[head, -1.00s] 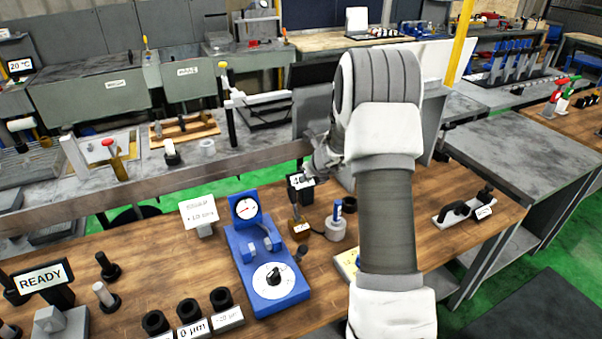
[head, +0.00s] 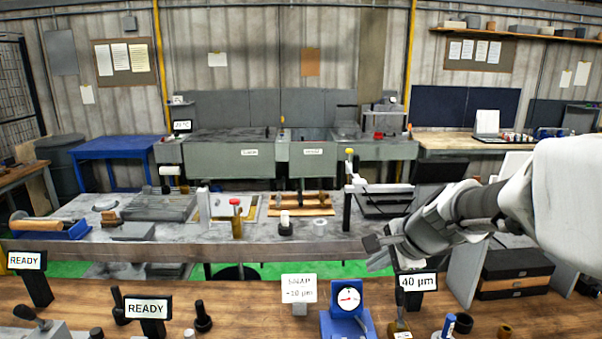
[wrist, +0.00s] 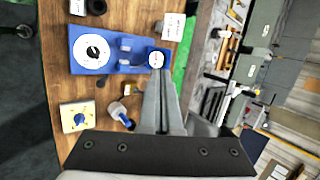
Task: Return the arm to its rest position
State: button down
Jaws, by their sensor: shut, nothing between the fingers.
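My gripper (head: 376,250) shows at the right of the head view, at the end of my arm reaching in from the right edge. It is shut and empty, held above the wooden bench (head: 240,299). In the wrist view the closed fingers (wrist: 163,100) point up the picture, towards the blue gauge (wrist: 100,52) with its dial. The gauge also shows in the head view (head: 346,322), below and left of the fingers. The "40 µm" display (head: 417,282) stands just below and right of the gripper in the head view.
Dark stacked boxes (head: 515,272) are at the right. The grinder (head: 290,155) stands behind.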

jog(key=s+n+g+h+b, duration=0.1)
jog(key=s+n+h+b, duration=0.1)
jog(key=s+n, duration=1.3)
jog(key=s+h, duration=0.1)
jog(key=s, duration=0.7)
jog(key=shift+f+n, duration=0.3)
jog(key=shift+n, duration=0.1)
